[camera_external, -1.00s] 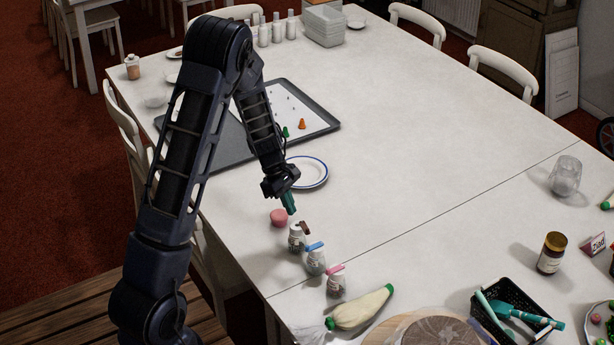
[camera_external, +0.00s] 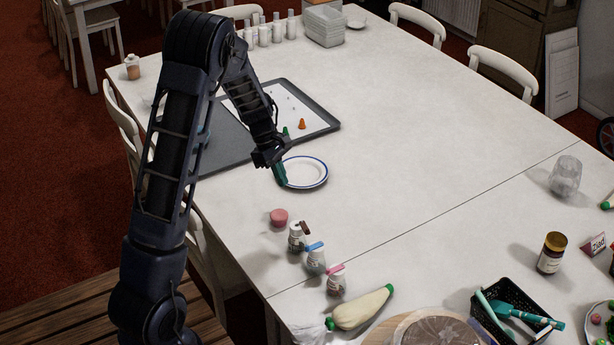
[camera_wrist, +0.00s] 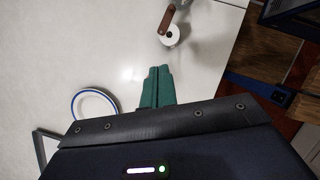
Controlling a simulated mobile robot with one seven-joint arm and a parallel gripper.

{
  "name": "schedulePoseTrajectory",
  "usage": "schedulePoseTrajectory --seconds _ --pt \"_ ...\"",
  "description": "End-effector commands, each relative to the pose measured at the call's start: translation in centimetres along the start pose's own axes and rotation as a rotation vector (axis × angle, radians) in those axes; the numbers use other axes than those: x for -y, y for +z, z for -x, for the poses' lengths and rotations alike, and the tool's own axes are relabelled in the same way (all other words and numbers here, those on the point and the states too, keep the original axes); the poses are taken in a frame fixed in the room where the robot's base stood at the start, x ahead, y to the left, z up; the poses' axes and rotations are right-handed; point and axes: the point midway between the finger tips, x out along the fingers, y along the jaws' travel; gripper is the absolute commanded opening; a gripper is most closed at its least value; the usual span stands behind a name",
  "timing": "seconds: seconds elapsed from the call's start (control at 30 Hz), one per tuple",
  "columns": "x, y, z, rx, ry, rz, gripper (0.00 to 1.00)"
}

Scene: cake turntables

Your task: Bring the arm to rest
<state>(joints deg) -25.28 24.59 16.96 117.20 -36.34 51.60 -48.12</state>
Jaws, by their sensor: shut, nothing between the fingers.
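My gripper (camera_external: 281,175) has green fingers, which are shut with nothing between them. In the external view it hangs above the table (camera_external: 420,130), in front of the left edge of a white plate with a blue rim (camera_external: 308,172). In the wrist view the shut green fingers (camera_wrist: 156,87) point over bare white tabletop. The plate's rim (camera_wrist: 80,97) shows to their left, and a small bottle with a brown top (camera_wrist: 171,36) lies beyond them. My arm is bent, with its elbow high.
A pink round piece (camera_external: 279,217) and small bottles with brown, blue (camera_external: 316,260) and pink (camera_external: 336,280) tops stand near the table's left edge. A grey tray (camera_external: 325,126) with cones lies behind the plate. The table's middle is clear.

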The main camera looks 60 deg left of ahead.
Motion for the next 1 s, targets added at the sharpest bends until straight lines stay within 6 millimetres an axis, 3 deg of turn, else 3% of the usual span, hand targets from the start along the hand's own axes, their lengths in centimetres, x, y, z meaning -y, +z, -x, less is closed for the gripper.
schedulePoseTrajectory --seconds 0.17,0.37,0.7,1.0 --pt "0.7 2.1 1.2 -0.003 0.004 -0.072 0.0" --pt "3.3 7.4 4.2 -0.015 0.011 -0.282 0.0" --pt "9.6 15.6 8.7 -0.057 0.02 -0.674 0.0" --pt "16.2 20.8 11.9 -0.117 0.028 -1.016 0.0"
